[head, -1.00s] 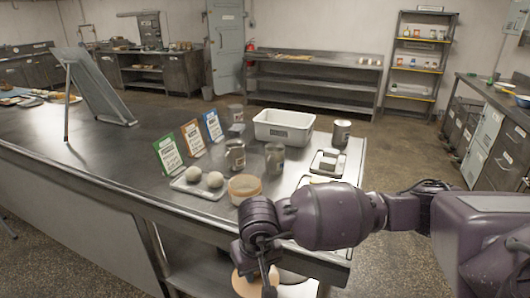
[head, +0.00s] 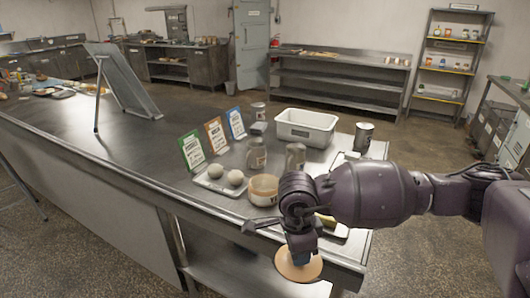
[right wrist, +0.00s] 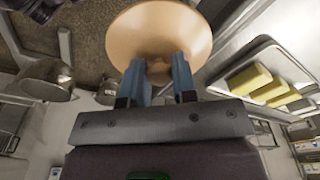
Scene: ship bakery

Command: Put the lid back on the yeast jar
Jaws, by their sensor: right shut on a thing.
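My right gripper (head: 300,256) is shut on the knob of a round tan lid (head: 299,267), held flat beside the table's front edge. The right wrist view shows the lid (right wrist: 160,28) with its knob between my blue fingers (right wrist: 157,78). A low round jar (head: 262,193) with a tan rim stands near the table's front edge, behind and left of the lid, apart from it. It looks like the yeast jar, but I cannot read its label. My right forearm hides the table to its right. My left gripper is not in view.
A tray (head: 210,187) with two dough balls is left of the jar. Metal-topped containers (head: 257,155) (head: 295,157) stand behind it, with label cards and a white bin (head: 306,116). A tray of yellow blocks (right wrist: 283,52) shows in the wrist view.

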